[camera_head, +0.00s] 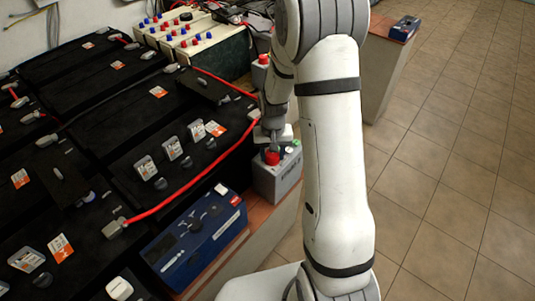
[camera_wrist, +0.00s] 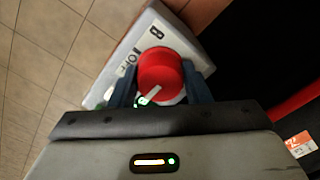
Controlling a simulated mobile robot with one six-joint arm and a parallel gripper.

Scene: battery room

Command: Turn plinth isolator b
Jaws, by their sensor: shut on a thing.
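Plinth isolator b is a light grey box (camera_head: 277,181) with a round red knob (camera_head: 271,157) on top, standing on the brown-topped plinth. In the wrist view the red knob (camera_wrist: 161,72) sits on the pale panel (camera_wrist: 190,35), which carries a letter B above the knob and OFF lettering to its left. A white pointer line on the knob points to the lower left, toward a green mark partly hidden by a finger. My gripper (camera_wrist: 161,86) is shut on the knob, with one dark finger on each side. In the head view my gripper (camera_head: 272,143) reaches down onto it.
Another red-knobbed isolator (camera_head: 262,65) stands farther back. Black batteries with red cables (camera_head: 165,205) fill the left. Tiled floor (camera_head: 450,170) is open at right.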

